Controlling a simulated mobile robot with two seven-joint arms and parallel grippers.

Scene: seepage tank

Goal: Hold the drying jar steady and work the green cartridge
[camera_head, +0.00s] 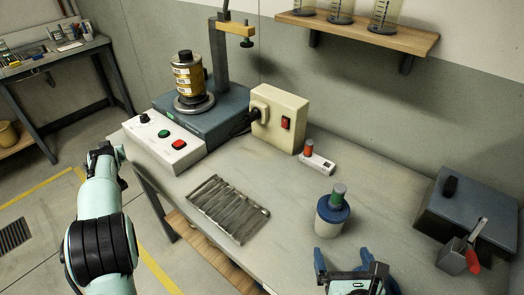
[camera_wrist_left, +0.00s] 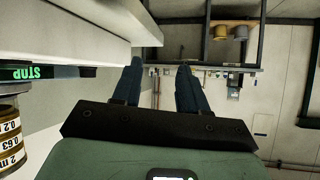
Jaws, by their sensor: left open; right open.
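The drying jar (camera_head: 329,226) is white with a blue lid and stands upright on the bench, right of centre.
A red-topped cartridge (camera_head: 308,147) stands at a white block behind the jar. A ribbed metal tray (camera_head: 228,208) lies left of the jar. A sieve shaker (camera_head: 203,115) and cream box (camera_head: 279,117) stand behind. A dark box (camera_head: 467,212) with a scoop is at right.

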